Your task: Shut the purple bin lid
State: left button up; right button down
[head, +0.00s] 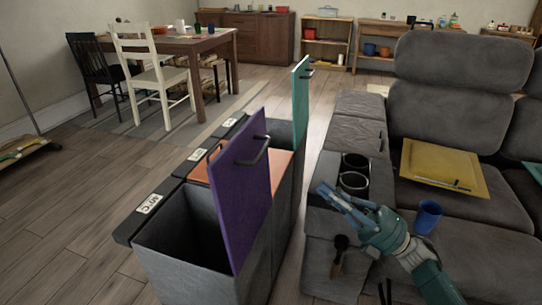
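The purple bin lid (240,187) stands upright along the right side of the nearest grey bin (180,265), so that bin is open and its dark inside shows. A dark handle (257,152) sticks out from the lid's upper right face. My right gripper (334,189) is to the right of the lid, apart from it, above the grey sofa's cup-holder console. Its fingers point left, and I cannot tell how far apart they are. It holds nothing that I can see. My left gripper is out of view.
Behind the nearest bin, an orange lid (273,163) lies flat and a teal lid (300,100) stands upright. Wooden floor (75,215) is clear at left.

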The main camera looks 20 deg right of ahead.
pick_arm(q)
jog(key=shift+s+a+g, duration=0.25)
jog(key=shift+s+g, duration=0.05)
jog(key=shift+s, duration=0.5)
pick_arm(e)
jog(key=x, duration=1.4)
jog(key=shift+s+a+n, duration=0.25)
jog(key=shift+s+n, duration=0.05)
jog(key=shift+s, duration=0.05)
pick_arm(q)
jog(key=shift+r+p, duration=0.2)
jog(key=shift+p, duration=0.2)
pick_arm(e)
jog(key=shift+w+r+g, duration=0.1)
jog(key=shift+r+g, duration=0.1)
jog(key=shift+g, duration=0.1)
